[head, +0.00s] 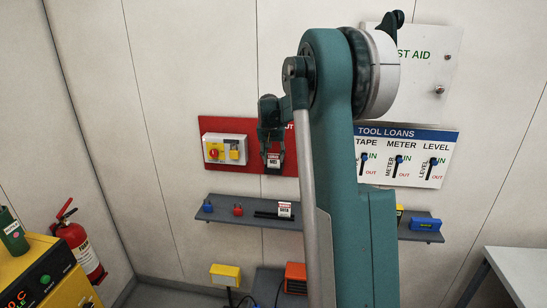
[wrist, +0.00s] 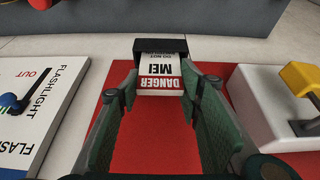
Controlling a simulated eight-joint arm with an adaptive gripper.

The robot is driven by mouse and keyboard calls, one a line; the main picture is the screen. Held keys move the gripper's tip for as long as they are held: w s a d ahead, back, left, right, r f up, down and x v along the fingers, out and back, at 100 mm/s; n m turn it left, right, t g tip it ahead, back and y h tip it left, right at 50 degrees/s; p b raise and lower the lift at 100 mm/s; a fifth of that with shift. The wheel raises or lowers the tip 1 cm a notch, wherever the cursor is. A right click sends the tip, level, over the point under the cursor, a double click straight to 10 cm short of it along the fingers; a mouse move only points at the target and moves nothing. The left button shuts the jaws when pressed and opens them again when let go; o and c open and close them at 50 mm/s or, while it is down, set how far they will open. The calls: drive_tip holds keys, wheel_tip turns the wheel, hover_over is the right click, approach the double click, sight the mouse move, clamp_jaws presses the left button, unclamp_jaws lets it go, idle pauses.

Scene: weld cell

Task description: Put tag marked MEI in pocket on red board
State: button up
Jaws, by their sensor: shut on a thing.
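The tag marked MEI (wrist: 160,70) is white with a red DANGER band and appears upside down in the wrist view. My gripper (wrist: 160,84) is shut on it, one green finger on each side. The tag's far end meets a black pocket (wrist: 178,46) on the red board (wrist: 130,140); how deep it sits inside, I cannot tell. In the head view, my gripper (head: 271,135) is in front of the red board (head: 240,125), with the tag (head: 273,161) below its fingers.
A white switch box (head: 225,149) with red and yellow parts is left of the tag on the board. The TOOL LOANS board (head: 405,155) is to the right. A grey shelf (head: 225,217) below holds padlocks and another tag (head: 284,209). My arm hides part of the wall.

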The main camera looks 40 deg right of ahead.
drive_tip(key=shift+f, duration=0.15)
drive_tip(key=o, duration=0.8)
drive_tip(key=b+v, duration=0.1)
drive_tip(key=v, duration=1.1)
drive_tip(key=shift+r, duration=0.2)
idle(0.6)
